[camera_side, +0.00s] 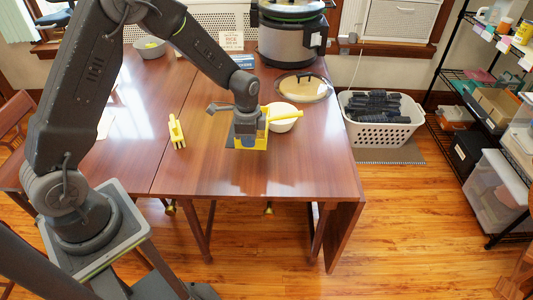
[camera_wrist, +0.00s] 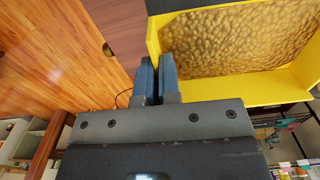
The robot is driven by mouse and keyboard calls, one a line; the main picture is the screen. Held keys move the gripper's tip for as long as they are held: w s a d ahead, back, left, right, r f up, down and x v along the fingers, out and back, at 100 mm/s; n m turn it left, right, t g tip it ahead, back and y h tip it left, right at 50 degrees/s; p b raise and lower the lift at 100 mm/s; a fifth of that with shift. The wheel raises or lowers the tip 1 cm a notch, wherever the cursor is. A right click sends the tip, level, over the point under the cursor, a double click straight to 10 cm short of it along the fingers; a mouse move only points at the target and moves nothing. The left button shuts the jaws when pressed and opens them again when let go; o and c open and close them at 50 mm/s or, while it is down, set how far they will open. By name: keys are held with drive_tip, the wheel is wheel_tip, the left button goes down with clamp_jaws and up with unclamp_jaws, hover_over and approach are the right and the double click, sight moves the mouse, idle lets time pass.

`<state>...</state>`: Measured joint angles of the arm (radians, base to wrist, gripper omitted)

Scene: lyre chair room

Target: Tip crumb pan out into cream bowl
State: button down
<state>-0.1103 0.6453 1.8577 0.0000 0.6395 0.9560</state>
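The yellow crumb pan (camera_wrist: 250,92) shows in the wrist view with a brown, lumpy layer of crumbs (camera_wrist: 235,40) across its floor. In the side view the pan (camera_side: 262,143) is at my gripper (camera_side: 248,140), partly hidden by it, with a yellow bar reaching right across the bowl. My gripper (camera_wrist: 157,75) has its fingers close together at the pan's left wall, shut on it. The cream bowl (camera_side: 283,124) stands on the table just right of and behind the pan, partly covered by it. I cannot tell how far the pan is tilted.
A yellow brush-like tool (camera_side: 176,132) lies left on the table (camera_side: 200,175). Behind stand a rice cooker (camera_side: 288,42), a glass lid (camera_side: 305,87), a small sign and a grey bowl (camera_side: 149,48). A white basket (camera_side: 380,130) is on the floor right. The table's front is clear.

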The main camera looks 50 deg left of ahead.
sight(287, 116)
drive_tip(key=a+r, duration=0.1)
drive_tip(key=s+a+r, duration=0.1)
drive_tip(key=a, duration=0.1)
drive_tip(key=shift+w+a+r, duration=0.1)
drive_tip(key=shift+w, duration=0.2)
drive_tip(key=w+d, duration=0.2)
drive_tip(key=w, duration=0.2)
drive_tip(key=w+d+n, duration=0.1)
drive_tip(key=w+d, duration=0.1)
drive_tip(key=w, duration=0.2)
drive_tip(key=w+d+n, duration=0.1)
drive_tip(key=w+d, duration=0.1)
drive_tip(key=w, duration=0.2)
drive_tip(key=shift+w+d+h, duration=0.15)
drive_tip(key=shift+w+h, duration=0.15)
drive_tip(key=w+d+n, duration=0.2)
drive_tip(key=w+d, duration=0.5)
drive_tip(key=d, duration=0.5)
drive_tip(key=shift+h, duration=0.4)
drive_tip(key=a+r+h, duration=0.6)
drive_tip(key=a+r, duration=0.2)
drive_tip(key=a, duration=0.2)
drive_tip(key=shift+s+r, duration=0.25)
drive_tip(key=shift+r, duration=0.05)
